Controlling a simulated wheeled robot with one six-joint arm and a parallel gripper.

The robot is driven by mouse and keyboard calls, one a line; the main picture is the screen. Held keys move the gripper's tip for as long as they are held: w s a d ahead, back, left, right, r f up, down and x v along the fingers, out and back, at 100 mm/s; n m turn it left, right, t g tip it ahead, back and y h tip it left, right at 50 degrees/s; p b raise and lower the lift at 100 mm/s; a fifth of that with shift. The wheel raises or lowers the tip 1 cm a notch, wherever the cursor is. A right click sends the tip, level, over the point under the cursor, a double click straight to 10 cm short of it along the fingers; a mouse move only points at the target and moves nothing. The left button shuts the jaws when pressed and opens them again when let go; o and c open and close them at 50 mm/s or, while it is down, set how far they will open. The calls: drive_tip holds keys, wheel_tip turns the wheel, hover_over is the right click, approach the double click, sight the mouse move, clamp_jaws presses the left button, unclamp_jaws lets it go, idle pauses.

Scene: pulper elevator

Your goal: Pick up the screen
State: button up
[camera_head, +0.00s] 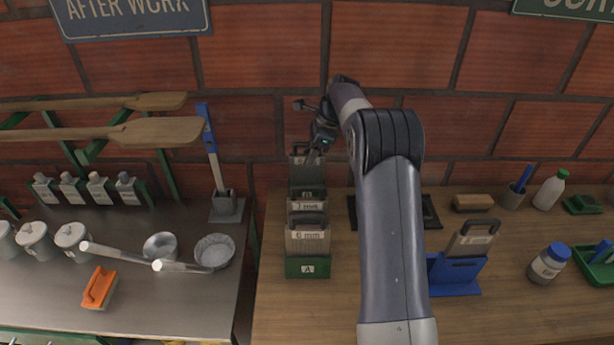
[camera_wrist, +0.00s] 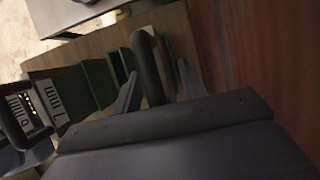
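Grey screens with dark handles stand upright in a green rack (camera_head: 307,268) marked A on the wooden bench. The front screen (camera_head: 307,240) is labelled 6 mm; behind it is a 7 mm screen (camera_head: 299,207), also seen in the wrist view (camera_wrist: 52,98). A further grey screen (camera_head: 298,160) stands at the back by the wall, its label hidden. My gripper (camera_head: 314,158) is at this back screen. In the wrist view my two fingers (camera_wrist: 160,90) are apart, with a dark handle (camera_wrist: 147,62) between them. A gap shows beside the right finger.
The brick wall is close behind my gripper. Right of the rack are a dark tray (camera_head: 430,212), partly hidden by my arm, and a blue stand (camera_head: 455,275) holding another grey screen (camera_head: 470,240). A metal counter (camera_head: 170,310) with ladles lies left.

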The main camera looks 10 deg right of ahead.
drive_tip(key=shift+a+f, duration=0.1)
drive_tip(key=shift+f, duration=0.15)
drive_tip(key=shift+c, duration=0.6)
clamp_jaws()
drive_tip(key=shift+r, duration=0.1)
idle(0.6)
